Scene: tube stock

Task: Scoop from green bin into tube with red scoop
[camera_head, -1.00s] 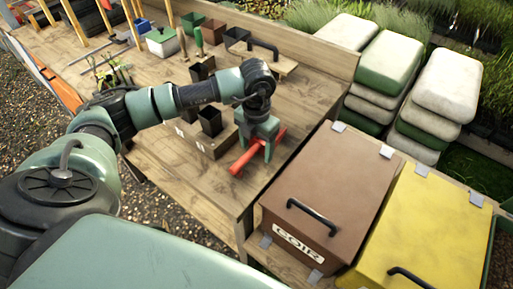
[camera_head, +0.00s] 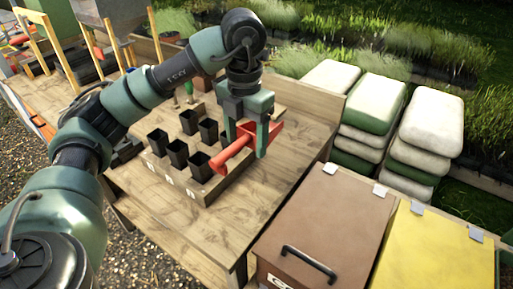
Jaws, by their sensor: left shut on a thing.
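The red scoop (camera_head: 236,152) is in my left gripper (camera_head: 246,142), whose fingers are shut on it. The gripper points down and holds the scoop above the wooden bench, beside the right end of the tube rack. I cannot see into the tubes. My right gripper is not in view.
A brown lidded bin (camera_head: 328,222) and a yellow lidded bin (camera_head: 430,253) stand at the front right, both shut. Stacked white and green sacks (camera_head: 369,97) lie behind them. The bench's front right top (camera_head: 215,228) is clear. Wooden posts stand at the back left.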

